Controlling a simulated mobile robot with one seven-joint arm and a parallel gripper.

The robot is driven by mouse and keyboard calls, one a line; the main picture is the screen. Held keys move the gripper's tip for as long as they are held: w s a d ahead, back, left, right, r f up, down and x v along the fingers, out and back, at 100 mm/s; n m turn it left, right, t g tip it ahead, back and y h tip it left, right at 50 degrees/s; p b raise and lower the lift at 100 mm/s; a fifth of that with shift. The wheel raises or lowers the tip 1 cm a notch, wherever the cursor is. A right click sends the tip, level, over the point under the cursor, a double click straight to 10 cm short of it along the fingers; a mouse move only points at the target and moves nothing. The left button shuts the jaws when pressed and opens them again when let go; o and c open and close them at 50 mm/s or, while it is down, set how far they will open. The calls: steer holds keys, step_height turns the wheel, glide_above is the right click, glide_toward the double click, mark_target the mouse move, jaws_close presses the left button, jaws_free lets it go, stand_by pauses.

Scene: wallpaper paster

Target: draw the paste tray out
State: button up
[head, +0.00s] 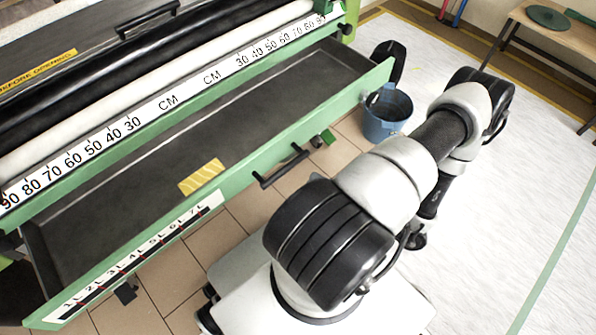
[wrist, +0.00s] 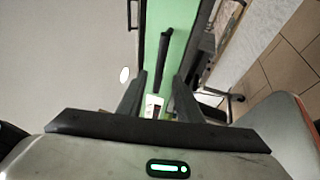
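The paste tray (head: 150,165) is a long dark trough with a green front panel (head: 335,105). It stands drawn out from under the machine's ruler edge, its dark floor open to view. Its black bar handle (head: 280,165) is on the outer face of the green front. In the wrist view, a black bar (wrist: 161,62), apparently this handle, lies against a green panel beyond my fingers. My gripper (wrist: 161,85) is open, with a gap between its two dark fingers and nothing seen held. In the head view my arm hides most of the gripper.
A blue bucket (head: 388,115) stands on the floor by the tray's right end. The machine's roller (head: 150,85) and scale lie behind the tray. Tiled floor (head: 215,235) shows in front; a pale sheet (head: 500,200) covers the right. A wooden bench (head: 565,35) is far right.

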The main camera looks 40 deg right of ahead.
steer(key=v, duration=0.8)
stand_by(0.4)
